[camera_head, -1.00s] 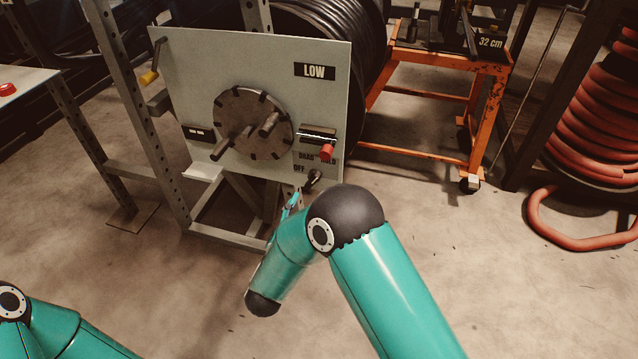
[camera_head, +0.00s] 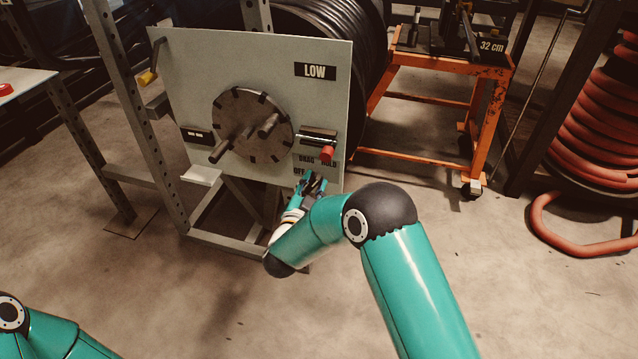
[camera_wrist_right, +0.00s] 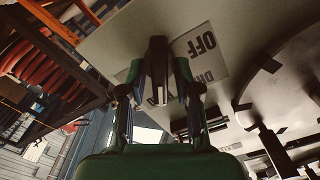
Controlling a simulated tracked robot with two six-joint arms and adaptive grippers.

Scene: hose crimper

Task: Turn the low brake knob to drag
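The grey panel (camera_head: 180,90) carries a LOW sign (camera_head: 316,71) and OFF, DRAG and HOLD lettering (camera_head: 317,161) near its lower right corner. In the right wrist view the dark brake knob (camera_wrist_right: 157,62) stands out from the panel, close to the OFF label (camera_wrist_right: 202,40). My right gripper (camera_head: 315,182) is at the panel's lower right corner and largely hides the knob in the head view. In the right wrist view its fingers (camera_wrist_right: 159,85) are apart, one on each side of the knob. I cannot tell whether they touch it. My left gripper is out of view.
A slotted dark disc (camera_head: 252,122) with protruding handles is left of the lettering. A red-tipped lever (camera_head: 326,153) sits just above it. An orange cart (camera_head: 490,100) and red hose coils (camera_head: 605,130) stand to the right. The floor before the panel is clear.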

